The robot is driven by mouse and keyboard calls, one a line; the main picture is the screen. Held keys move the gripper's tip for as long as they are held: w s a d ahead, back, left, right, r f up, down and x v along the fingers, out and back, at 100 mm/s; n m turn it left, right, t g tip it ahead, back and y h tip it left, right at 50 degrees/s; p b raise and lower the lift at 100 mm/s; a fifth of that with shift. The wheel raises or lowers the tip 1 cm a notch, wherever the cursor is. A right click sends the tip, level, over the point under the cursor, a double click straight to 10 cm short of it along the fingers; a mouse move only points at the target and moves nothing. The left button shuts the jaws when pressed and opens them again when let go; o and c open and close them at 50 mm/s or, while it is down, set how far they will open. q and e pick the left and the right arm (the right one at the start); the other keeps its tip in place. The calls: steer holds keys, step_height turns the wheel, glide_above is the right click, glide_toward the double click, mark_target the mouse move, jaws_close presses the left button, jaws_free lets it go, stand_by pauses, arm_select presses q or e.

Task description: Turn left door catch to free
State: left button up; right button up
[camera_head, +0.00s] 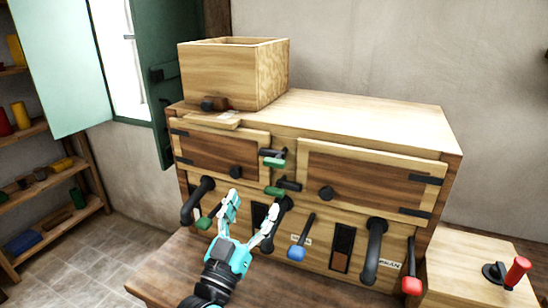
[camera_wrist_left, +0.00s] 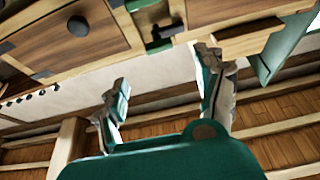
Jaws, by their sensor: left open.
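Two dark catches with green grips, an upper one (camera_head: 274,160) and a lower one (camera_head: 276,190), sit on the post between the left door (camera_head: 215,152) and the right door (camera_head: 365,178) of the wooden cabinet. Both doors look closed. I cannot tell which catch belongs to the left door. My left gripper (camera_head: 249,217) is open and empty, in front of the cabinet below the left door and below the catches. In the left wrist view, its fingers (camera_wrist_left: 164,78) are spread below a green-and-black catch (camera_wrist_left: 158,38). My right gripper is out of view.
Below the doors are black curved pipes (camera_head: 376,252) and levers with green (camera_head: 203,223), blue (camera_head: 297,254) and red (camera_head: 411,286) ends. An open wooden box (camera_head: 270,80) stands on the cabinet. A side block with a red-handled lever (camera_head: 516,271) is at the right.

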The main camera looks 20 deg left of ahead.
mark_target(272, 166)
arm_select(q)
steer(key=p+x, duration=0.3)
steer(key=x, duration=0.9)
steer(key=shift+w, duration=0.35)
steer(key=c, duration=1.2)
